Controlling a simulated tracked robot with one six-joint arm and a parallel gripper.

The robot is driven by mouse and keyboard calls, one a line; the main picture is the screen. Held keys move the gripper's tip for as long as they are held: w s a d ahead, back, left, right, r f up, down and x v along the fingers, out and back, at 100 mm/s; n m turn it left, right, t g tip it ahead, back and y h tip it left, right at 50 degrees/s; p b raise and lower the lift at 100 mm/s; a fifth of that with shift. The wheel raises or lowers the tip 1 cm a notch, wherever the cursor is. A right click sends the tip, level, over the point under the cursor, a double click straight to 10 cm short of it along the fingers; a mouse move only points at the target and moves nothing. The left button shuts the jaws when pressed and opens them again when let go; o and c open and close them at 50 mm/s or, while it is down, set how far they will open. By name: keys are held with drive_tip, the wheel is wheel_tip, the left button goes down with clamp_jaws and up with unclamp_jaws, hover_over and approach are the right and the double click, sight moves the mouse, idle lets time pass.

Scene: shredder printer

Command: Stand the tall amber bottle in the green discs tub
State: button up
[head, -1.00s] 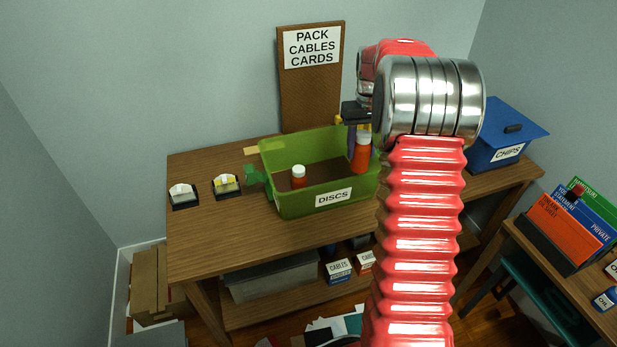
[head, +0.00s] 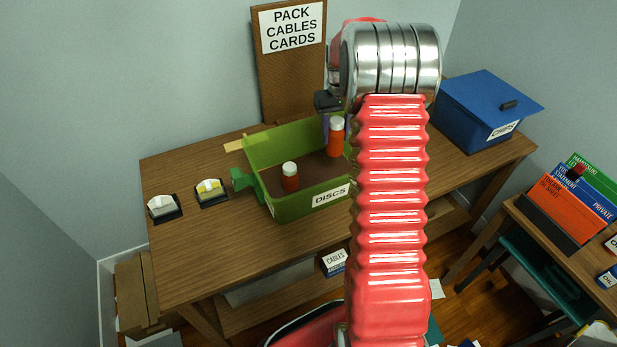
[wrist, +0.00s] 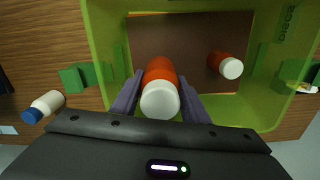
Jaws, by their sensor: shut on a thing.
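The tall amber bottle (head: 336,138), orange with a white cap, is upright inside the green discs tub (head: 294,207), near its back right. My gripper (head: 327,122) is shut on it. In the wrist view the bottle (wrist: 162,92) sits between the two fingers, cap toward the camera. I cannot tell whether its base touches the tub floor. A shorter amber bottle (head: 290,178) with a white cap stands in the tub's left part, apart from the held one; it also shows in the wrist view (wrist: 226,65).
A blue CHIPS box (head: 488,112) stands at the table's right. Two small card holders (head: 164,208) (head: 211,192) sit left of the tub. A white bottle with a blue cap (wrist: 43,106) is outside the tub. A sign board (head: 290,65) stands behind.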

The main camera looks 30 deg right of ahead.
sight(331, 149)
drive_tip(key=shift+w+a, duration=0.25)
drive_tip(key=shift+a, duration=0.05)
drive_tip(key=shift+a+f, duration=0.15)
drive_tip(key=shift+f, duration=2.95)
drive_tip(key=shift+f, duration=0.1)
drive_tip(key=shift+f, duration=1.75)
drive_tip(key=o, duration=1.1)
drive_tip(key=shift+f, duration=0.1)
drive_tip(key=shift+o, duration=0.2)
